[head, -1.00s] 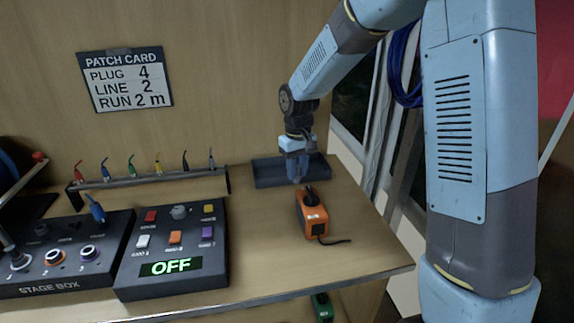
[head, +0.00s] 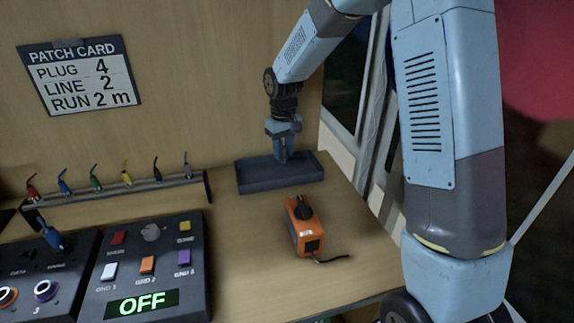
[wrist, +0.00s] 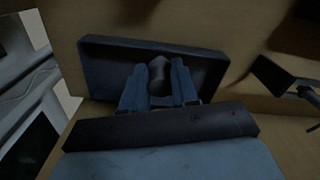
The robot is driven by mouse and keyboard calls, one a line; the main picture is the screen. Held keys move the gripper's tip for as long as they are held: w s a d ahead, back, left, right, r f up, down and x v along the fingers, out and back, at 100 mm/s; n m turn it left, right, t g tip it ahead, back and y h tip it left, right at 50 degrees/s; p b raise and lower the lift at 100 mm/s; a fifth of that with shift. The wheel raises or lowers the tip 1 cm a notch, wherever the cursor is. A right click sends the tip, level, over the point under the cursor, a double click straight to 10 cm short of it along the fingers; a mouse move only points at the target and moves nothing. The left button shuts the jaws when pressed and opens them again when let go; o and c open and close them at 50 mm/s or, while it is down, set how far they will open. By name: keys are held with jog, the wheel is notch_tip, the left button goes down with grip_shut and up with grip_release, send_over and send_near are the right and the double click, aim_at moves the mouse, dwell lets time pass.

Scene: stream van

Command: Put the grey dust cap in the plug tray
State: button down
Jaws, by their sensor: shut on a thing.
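The plug tray (head: 262,184) is a dark, shallow open box at the back right of the bench, against the wooden wall. My gripper (head: 283,158) points down over the tray, with its fingertips at about the tray's inside. In the wrist view my gripper (wrist: 160,82) is shut on the grey dust cap (wrist: 158,72), a small dark grey piece between the two blue fingers. The plug tray (wrist: 105,44) lies behind it there. I cannot tell whether the cap touches the tray floor. In the head view the fingers hide the cap.
An orange tester (head: 303,228) with a black knob and short lead stands in front of the tray. A rack (head: 130,190) holds several coloured plugs at left. A switch box (head: 148,262) reading OFF and a stage box (head: 45,270) stand at front left. Bench is clear between.

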jog(key=w+d+f, duration=0.1)
jog(key=w+f, duration=0.1)
jog(key=w, duration=0.1)
jog(key=w+d+f, duration=0.1)
jog(key=w+f, duration=0.1)
jog(key=w, duration=0.1)
jog(key=w+d+f, duration=0.1)
jog(key=w+f, duration=0.1)
jog(key=f, duration=0.1)
jog(key=shift+w, duration=0.4)
jog(key=shift+w+d+f, duration=0.15)
jog(key=shift+w+f, duration=0.25)
jog(key=shift+f, duration=0.1)
jog(key=f, duration=0.3)
jog(key=shift+w+f, duration=0.2)
jog(key=shift+f, duration=0.05)
jog(key=c, duration=0.9)
grip_release()
jog(key=shift+o, duration=0.2)
